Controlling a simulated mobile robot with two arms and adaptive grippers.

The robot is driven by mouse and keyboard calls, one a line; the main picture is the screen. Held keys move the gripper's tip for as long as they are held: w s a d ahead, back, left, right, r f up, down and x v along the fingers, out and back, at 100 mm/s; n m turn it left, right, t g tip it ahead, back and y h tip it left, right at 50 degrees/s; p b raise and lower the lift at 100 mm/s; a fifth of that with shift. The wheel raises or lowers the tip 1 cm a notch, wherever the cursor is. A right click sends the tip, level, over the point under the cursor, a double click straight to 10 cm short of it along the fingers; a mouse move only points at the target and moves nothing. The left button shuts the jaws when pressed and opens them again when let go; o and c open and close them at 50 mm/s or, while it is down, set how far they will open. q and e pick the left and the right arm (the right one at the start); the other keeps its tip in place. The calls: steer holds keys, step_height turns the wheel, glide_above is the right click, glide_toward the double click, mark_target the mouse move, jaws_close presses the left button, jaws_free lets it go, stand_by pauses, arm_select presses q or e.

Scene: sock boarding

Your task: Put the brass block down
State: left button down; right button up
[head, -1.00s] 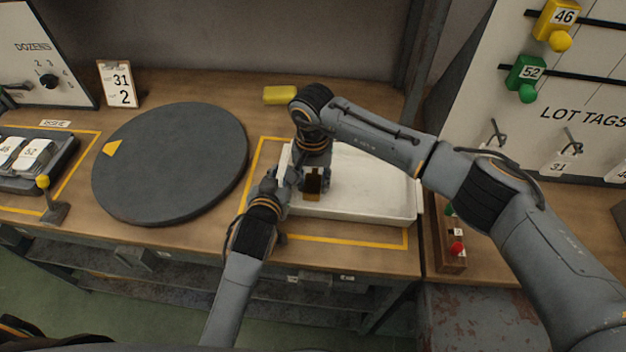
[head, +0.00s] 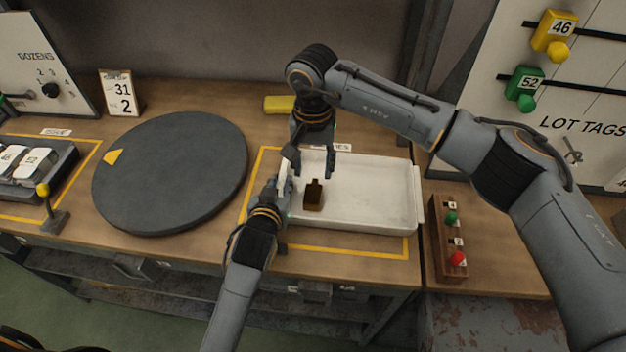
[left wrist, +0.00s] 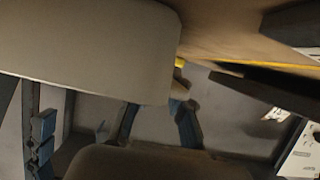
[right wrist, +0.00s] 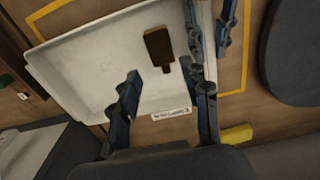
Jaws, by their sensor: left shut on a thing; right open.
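The brass block (head: 314,195), dark and golden with a narrower top part, rests in the white tray (head: 375,215) near its left wall. It also shows in the right wrist view (right wrist: 158,45), apart from the fingers. My right gripper (head: 311,163) is open and empty just above and behind the block. In the right wrist view its two fingers (right wrist: 160,85) are spread. My left gripper (head: 284,187) is shut on the tray's left wall, beside the block. The left wrist view is mostly filled by a pale surface, and the left grip is hard to make out there.
A dark round turntable (head: 170,170) stands left of the tray. A yellow block (head: 279,104) lies behind it. A wooden box with green and red knobs (head: 449,240) stands right of the tray. The tray's right half is empty. My right arm spans above the tray's back.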

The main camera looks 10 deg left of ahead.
steer(key=shift+r, duration=1.55)
arm_select(q)
steer(key=c, duration=1.1)
jaws_free()
steer(key=shift+c, duration=0.2)
